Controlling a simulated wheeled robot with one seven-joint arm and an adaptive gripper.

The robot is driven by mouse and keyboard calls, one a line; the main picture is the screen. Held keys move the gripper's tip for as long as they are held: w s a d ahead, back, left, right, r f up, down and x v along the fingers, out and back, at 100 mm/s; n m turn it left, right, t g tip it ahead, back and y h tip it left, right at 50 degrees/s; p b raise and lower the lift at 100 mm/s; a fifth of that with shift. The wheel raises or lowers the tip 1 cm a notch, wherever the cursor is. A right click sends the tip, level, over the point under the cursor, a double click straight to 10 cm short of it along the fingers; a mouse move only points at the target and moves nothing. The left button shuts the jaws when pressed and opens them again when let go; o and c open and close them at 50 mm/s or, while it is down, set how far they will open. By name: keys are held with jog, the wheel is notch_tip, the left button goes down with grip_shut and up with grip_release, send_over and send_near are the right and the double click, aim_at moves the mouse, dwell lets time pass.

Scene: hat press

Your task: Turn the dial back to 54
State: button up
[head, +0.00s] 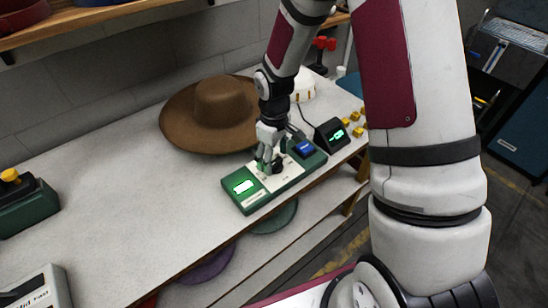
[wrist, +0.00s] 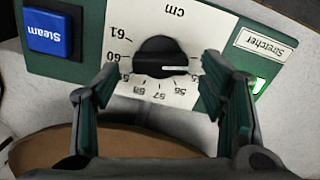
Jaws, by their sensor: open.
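The dial is a black round knob (wrist: 160,56) on a white numbered plate marked in cm, on the green stretcher box. In the wrist view its white pointer line points right, toward the end of the scale near my right finger. Numbers from 61 through about 55 curve around its left and lower side; the one at the pointer is not readable. My gripper (wrist: 160,82) is open, one finger on each side of the knob, with visible gaps. In the head view my gripper (head: 267,156) is over the plate, close to the dial (head: 278,167).
A black unit with a green screen (head: 337,134) stands to the right, near yellow pieces (head: 356,116). A brown hat (head: 215,112) lies behind.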

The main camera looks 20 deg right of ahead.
notch_tip(320, 180, up, 11)
dwell(0.4)
jog(key=shift+r, duration=0.15)
notch_tip(320, 180, up, 8)
jog(key=m+t, duration=0.1)
jog(key=m, duration=0.1)
send_over(274, 161)
jog(key=s, duration=0.4)
jog(key=s+r+m+t, duration=0.1)
jog(key=s+r+t, duration=0.1)
jog(key=s+r, duration=0.45)
jog(key=s+r+m+t, duration=0.2)
jog(key=s+r, duration=0.3)
jog(key=s, duration=0.6)
jog(key=shift+s+d+r+m+t, duration=0.2)
jog(key=shift+s+m+t, duration=0.1)
jog(key=shift+m, duration=0.6)
